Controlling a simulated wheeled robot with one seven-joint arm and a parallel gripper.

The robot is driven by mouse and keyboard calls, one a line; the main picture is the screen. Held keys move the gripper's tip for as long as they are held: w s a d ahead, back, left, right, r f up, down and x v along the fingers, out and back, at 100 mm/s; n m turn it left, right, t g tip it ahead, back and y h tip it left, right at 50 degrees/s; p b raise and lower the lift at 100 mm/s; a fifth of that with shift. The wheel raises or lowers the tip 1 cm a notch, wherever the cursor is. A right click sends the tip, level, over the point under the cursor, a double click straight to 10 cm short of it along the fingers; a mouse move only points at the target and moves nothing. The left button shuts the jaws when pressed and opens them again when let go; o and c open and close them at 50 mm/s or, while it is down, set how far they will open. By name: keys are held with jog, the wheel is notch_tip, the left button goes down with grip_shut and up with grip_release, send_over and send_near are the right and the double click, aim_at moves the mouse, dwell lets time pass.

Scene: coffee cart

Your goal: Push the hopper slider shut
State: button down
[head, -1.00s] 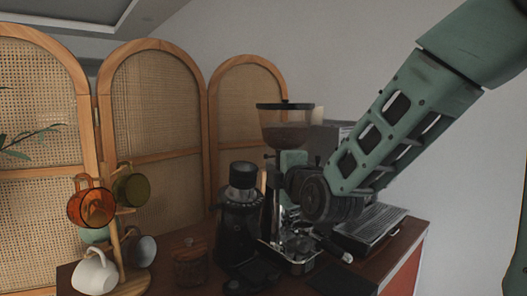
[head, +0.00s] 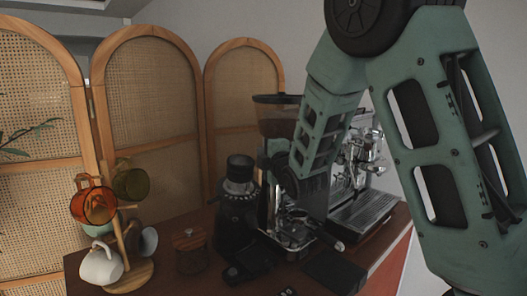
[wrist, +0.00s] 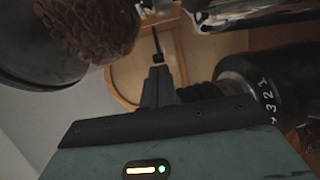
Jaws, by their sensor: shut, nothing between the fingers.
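The coffee grinder's hopper (head: 278,112) stands on the cart in the head view, with dark beans inside and my arm close in front of its right side. In the wrist view the bean-filled hopper (wrist: 85,25) fills the upper left. A thin dark rod with a small block at its end, which looks like the hopper slider (wrist: 156,42), shows just beyond my fingertips. My gripper (wrist: 158,75) is shut and empty, with its tips close to that block; I cannot tell whether they touch. In the head view my arm hides much of the hopper's neck and the slider.
A black grinder (head: 238,210) stands left of the hopper grinder. An espresso machine (head: 365,165) with a drip tray (head: 362,214) is at the right. A mug tree (head: 122,240) with several mugs and a lidded jar (head: 190,250) are at the left.

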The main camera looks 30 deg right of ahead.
jog(key=shift+d, duration=0.15)
jog(key=d, duration=0.1)
jog(key=d+b, duration=0.1)
jog(key=shift+w+d, duration=0.3)
jog(key=shift+d, duration=0.05)
dwell(0.3)
